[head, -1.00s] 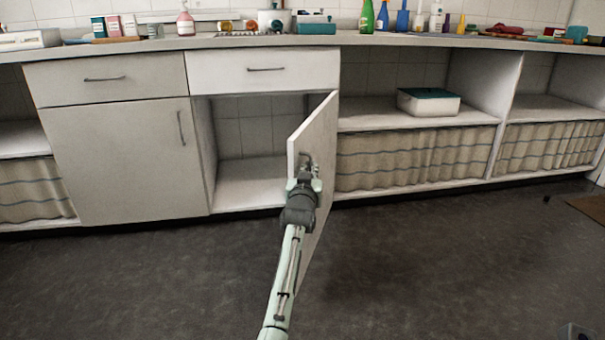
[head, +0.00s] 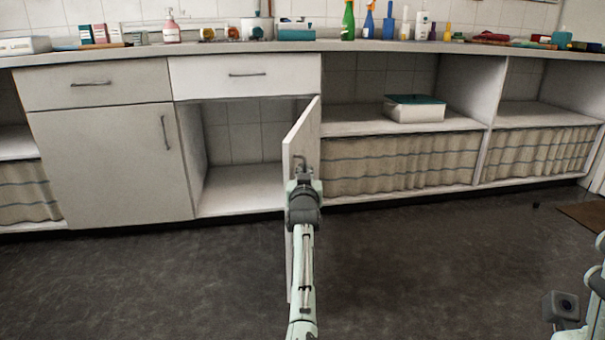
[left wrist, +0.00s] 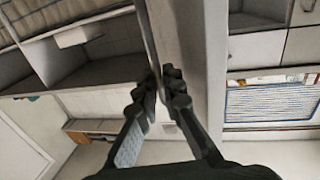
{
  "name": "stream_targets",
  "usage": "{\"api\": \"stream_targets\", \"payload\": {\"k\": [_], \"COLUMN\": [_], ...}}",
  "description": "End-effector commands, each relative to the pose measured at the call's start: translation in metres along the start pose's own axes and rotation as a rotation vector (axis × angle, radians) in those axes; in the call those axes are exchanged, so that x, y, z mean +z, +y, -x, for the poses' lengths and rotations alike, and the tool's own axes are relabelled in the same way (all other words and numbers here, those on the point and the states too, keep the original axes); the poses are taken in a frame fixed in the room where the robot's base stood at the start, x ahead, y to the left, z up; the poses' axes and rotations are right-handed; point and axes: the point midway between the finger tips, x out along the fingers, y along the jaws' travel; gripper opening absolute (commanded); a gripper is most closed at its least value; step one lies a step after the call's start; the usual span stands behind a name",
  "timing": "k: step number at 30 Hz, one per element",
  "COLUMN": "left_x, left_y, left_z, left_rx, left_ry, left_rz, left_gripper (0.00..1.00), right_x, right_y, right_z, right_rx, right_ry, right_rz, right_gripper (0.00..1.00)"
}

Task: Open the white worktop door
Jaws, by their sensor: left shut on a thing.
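The white worktop door (head: 306,135) stands swung out from the cabinet, hinged on its right side and seen nearly edge-on in the head view. The compartment behind it is open and looks empty. My left gripper (head: 303,176) is shut on the door's handle (head: 301,163), near the free edge. In the left wrist view, my left gripper's dark fingers (left wrist: 161,84) close together against the pale door panel (left wrist: 190,45). The handle is mostly hidden there by the fingers. My right gripper is not in view; part of my right arm shows at the lower right.
To the right are open shelves with a teal-lidded box (head: 415,109) and pleated curtains (head: 400,165). Bottles and small items line the worktop.

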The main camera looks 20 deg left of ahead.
Motion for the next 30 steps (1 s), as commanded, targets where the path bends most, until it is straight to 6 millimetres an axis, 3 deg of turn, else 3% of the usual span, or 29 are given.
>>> {"api": "stream_targets", "payload": {"k": [12,13,18,30], "left_x": [-0.0069,-0.0069,-0.0046,-0.0009], "left_y": [0.0007,0.0007,0.0006,0.001], "left_z": [-0.0018,-0.0018,-0.0012,0.008], "left_rx": [0.0,0.0,0.0,0.0], "left_ry": [0.011,0.011,0.007,0.003], "left_rz": [-0.001,-0.001,-0.001,-0.001], "left_gripper": [0.0,0.1,0.29,0.29], "right_x": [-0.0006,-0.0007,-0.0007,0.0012], "right_y": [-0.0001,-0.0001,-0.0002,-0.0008], "right_z": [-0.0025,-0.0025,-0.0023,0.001], "right_rx": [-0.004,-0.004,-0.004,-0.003], "right_ry": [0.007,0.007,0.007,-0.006], "right_rz": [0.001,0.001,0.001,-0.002], "right_gripper": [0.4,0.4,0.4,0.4]}}
